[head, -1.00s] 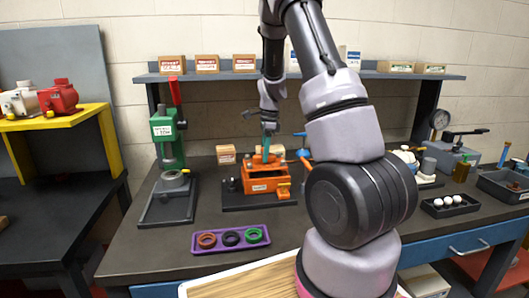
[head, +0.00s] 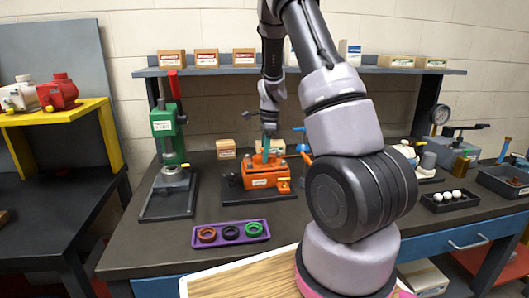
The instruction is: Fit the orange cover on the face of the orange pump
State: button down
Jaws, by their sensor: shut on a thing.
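The orange pump (head: 264,181) sits on a dark base plate near the middle of the bench. My gripper (head: 267,158) is directly above and behind the top of the pump, with its teal fingers pointing down. It is shut on a small orange piece, which looks like the orange cover, but this blends with the pump's own orange and its outline is hard to make out. The pump's face and the contact between cover and pump cannot be told at this size.
A purple tray (head: 259,239) with several coloured rings lies in front of the pump. A green press (head: 168,138) stands at left. A blue-topped tool (head: 303,146) stands close right of the pump.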

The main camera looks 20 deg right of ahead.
jog(key=shift+f, duration=0.5)
jog(key=shift+c, duration=1.6)
grip_release()
jog(key=shift+r, duration=2.95)
jog(key=shift+r, duration=0.1)
notch_tip(320, 180, up, 11)
jog(key=d, duration=0.1)
jog(key=shift+s, duration=0.2)
